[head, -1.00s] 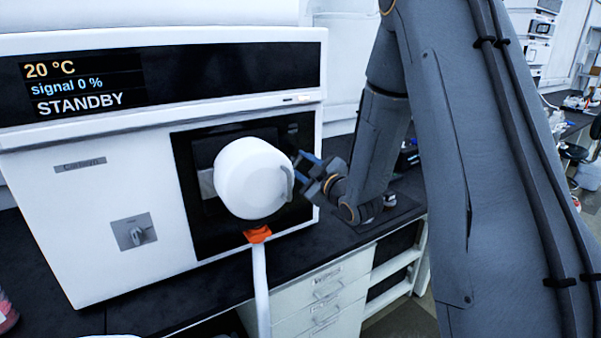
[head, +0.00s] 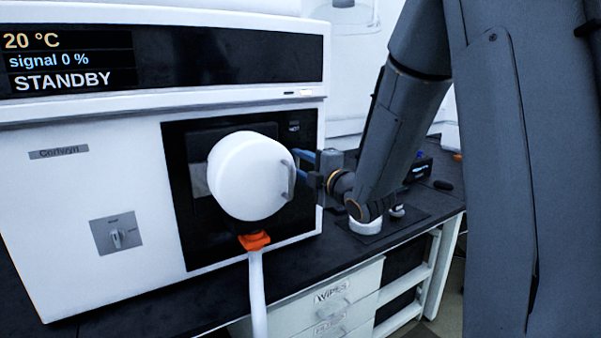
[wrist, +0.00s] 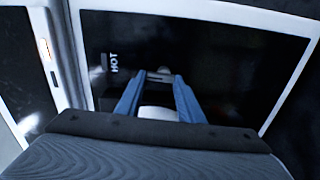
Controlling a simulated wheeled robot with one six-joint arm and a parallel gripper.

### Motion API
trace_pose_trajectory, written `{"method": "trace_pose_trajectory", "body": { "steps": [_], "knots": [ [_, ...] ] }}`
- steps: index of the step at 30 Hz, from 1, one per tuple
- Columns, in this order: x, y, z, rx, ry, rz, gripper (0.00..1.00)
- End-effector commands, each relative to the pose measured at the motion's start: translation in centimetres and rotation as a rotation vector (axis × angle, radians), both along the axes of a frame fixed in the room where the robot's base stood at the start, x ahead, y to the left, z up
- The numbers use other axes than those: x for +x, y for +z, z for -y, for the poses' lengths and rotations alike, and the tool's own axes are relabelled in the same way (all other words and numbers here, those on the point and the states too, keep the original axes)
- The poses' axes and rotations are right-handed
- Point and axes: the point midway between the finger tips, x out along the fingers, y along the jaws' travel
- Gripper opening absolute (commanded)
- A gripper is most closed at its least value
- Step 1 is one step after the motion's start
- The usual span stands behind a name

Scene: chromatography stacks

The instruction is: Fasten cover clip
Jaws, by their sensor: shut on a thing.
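A white round cover (head: 245,176) stands out from the black front panel of the instrument in the head view. A slim grey bar-like clip (head: 286,180) sits at its right side. My gripper (head: 299,163), with blue fingers, reaches in from the right and meets the cover's right edge. In the wrist view my gripper (wrist: 160,76) has its two fingers on either side of a small pale grey bar, which looks like the clip (wrist: 160,74). Part of the white cover (wrist: 158,113) shows between the fingers. The exact contact is small and dark.
The white instrument (head: 75,190) shows STANDBY and 20 °C on its display (head: 70,60). An orange piece (head: 254,240) with a white hose (head: 257,290) hangs below the cover. The panel is marked HOT. Small items stand on the black bench (head: 420,205) at right.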

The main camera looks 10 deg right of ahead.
Motion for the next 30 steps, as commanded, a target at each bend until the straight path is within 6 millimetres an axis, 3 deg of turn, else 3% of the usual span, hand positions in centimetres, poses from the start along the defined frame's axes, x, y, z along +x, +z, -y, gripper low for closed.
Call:
{"method": "trace_pose_trajectory", "body": {
  "steps": [21, 22, 24, 30],
  "knots": [
    [-0.06, -0.13, -0.05, -0.068, 0.0, 0.019, 0.12],
    [-0.06, -0.13, -0.05, -0.068, 0.0, 0.019, 0.39],
    [-0.05, -0.11, -0.05, -0.067, 0.0, 0.02, 0.51],
    [-0.04, -0.07, -0.04, -0.067, 0.0, 0.021, 0.53]
  ]
}}
